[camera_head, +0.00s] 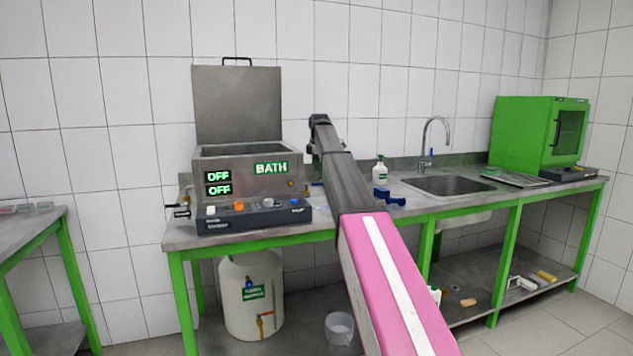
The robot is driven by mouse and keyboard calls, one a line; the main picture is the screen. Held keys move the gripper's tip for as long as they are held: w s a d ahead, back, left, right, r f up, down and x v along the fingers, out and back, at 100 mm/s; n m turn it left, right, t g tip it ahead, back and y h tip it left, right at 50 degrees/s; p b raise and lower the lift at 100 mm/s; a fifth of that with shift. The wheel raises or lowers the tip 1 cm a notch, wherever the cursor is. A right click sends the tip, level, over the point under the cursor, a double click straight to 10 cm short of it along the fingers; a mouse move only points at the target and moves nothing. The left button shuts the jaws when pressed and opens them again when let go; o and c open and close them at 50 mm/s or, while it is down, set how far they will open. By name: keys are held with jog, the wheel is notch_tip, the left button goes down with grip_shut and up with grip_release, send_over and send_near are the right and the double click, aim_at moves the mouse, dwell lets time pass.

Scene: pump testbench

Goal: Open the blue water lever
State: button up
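Several blue parts show, and I cannot tell for sure which one is the water lever. A small blue handle (431,153) stands at the base of the sink tap. A blue fitting (248,284) sits on the front of the white tank (236,310) under the bench, above an orange-handled outlet. My arm reaches from the bottom right up to the right side of the metal bath (245,180). My gripper (311,150) is at the arm's dark far end beside the bath. Its fingers are too small and hidden to read.
The bath's lid (238,105) is up and its displays read OFF. Blue objects (388,197) and a white bottle (380,172) stand on the bench right of my arm. A sink (450,184) and green cabinet (540,135) are farther right. A bucket (339,328) is below.

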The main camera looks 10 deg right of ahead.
aim_at(314, 184)
jog(key=f, duration=0.3)
jog(key=w+f, duration=0.1)
jog(key=f, duration=0.3)
jog(key=shift+w+f, duration=0.15)
jog(key=shift+w, duration=0.05)
grip_shut()
